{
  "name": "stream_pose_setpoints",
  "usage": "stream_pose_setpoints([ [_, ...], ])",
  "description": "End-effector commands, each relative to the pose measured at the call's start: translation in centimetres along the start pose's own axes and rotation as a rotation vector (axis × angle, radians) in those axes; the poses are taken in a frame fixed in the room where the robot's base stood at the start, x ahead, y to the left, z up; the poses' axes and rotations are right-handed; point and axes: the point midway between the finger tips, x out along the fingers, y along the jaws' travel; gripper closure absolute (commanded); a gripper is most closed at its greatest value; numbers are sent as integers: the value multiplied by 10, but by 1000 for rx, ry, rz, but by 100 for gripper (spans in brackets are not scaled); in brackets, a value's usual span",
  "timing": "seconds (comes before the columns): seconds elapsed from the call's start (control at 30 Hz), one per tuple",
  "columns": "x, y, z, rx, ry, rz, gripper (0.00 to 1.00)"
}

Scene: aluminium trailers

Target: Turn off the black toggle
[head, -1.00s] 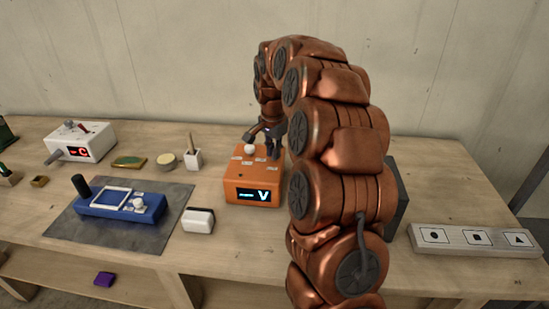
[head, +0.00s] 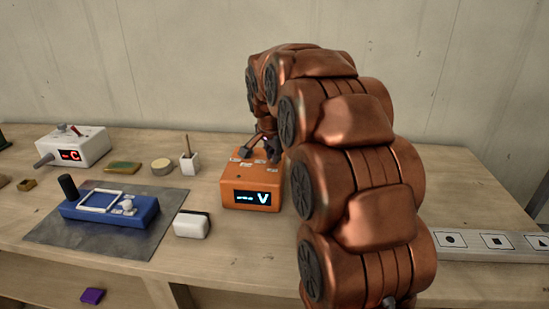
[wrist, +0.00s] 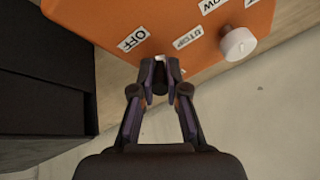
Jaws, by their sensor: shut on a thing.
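The orange box (head: 240,180) stands on the bench and shows "--- V" on its front display. The wrist view shows its top from close up, with white labels, one reading OFF (wrist: 134,39), and a round white knob (wrist: 238,44). A small dark piece, apparently the black toggle (wrist: 159,82), sits between my fingertips near the box edge. My gripper (wrist: 158,72) is shut on it, beside the OFF label. In the head view my gripper (head: 264,148) is low at the back of the box, and the toggle cannot be made out there.
A blue device (head: 85,208) lies on a grey mat (head: 60,236) to the left. A white box with a red display (head: 88,150) stands at far left. A button panel (head: 465,242) is at right.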

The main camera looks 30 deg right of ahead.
Motion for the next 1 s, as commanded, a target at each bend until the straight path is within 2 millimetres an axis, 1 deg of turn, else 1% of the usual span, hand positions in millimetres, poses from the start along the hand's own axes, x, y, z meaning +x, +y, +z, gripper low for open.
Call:
stream_pose_setpoints([
  [0.2,0,0,1,0,-3,2,100],
  [0.23,0,0,1,0,-3,2,84],
  [0.4,0,0,0,0,-2,3,66],
  [0.47,0,0,0,0,-2,3,62],
  [0.8,-2,0,0,0,-1,2,62],
  [0.87,-7,0,0,0,-1,2,62],
  [1.0,-26,0,-1,0,0,1,62],
])
